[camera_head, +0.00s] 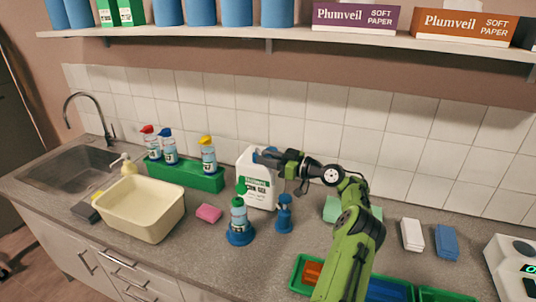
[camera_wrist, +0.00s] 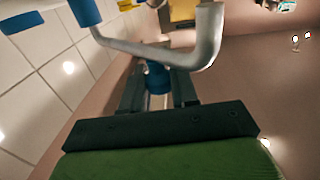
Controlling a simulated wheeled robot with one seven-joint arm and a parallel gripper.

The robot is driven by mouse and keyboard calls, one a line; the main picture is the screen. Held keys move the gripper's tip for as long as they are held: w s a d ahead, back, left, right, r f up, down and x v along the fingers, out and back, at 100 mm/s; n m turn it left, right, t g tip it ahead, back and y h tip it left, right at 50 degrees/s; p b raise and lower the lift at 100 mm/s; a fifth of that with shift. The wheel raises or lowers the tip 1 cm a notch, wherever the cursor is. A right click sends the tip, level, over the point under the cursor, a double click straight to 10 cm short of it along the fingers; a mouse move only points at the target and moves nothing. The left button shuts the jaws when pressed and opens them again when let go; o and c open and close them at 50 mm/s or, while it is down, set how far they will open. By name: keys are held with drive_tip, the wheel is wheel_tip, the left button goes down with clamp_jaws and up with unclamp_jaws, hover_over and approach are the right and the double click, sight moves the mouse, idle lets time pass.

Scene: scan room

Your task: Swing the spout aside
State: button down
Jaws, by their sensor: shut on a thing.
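The only spout I can make out clearly is the curved grey tap spout (camera_head: 84,97) over the sink (camera_head: 65,165), at the far left of the head view. In the wrist view my gripper (camera_wrist: 157,88) is shut on a small blue part (camera_wrist: 157,77), seen between the fingers. A bent grey bar (camera_wrist: 205,40) crosses just beyond the fingertips. I cannot tell what it belongs to. The fingers partly hide the jug's top.
A green rack (camera_head: 185,176) with spray bottles stands left of the jug, behind a cream basin (camera_head: 140,208). A green-topped bottle (camera_head: 239,215) and a blue dispenser (camera_head: 285,212) stand close in front. A pink sponge (camera_head: 208,213) lies nearby. The shelf (camera_head: 290,33) runs above.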

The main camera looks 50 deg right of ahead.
drive_tip(key=shift+r, duration=0.15)
drive_tip(key=c, duration=0.9)
unclamp_jaws()
drive_tip(key=shift+c, duration=0.2)
drive_tip(key=v, duration=1.5)
drive_tip(key=shift+s+p, duration=0.3)
drive_tip(key=shift+s, duration=0.1)
drive_tip(key=shift+c, duration=0.4)
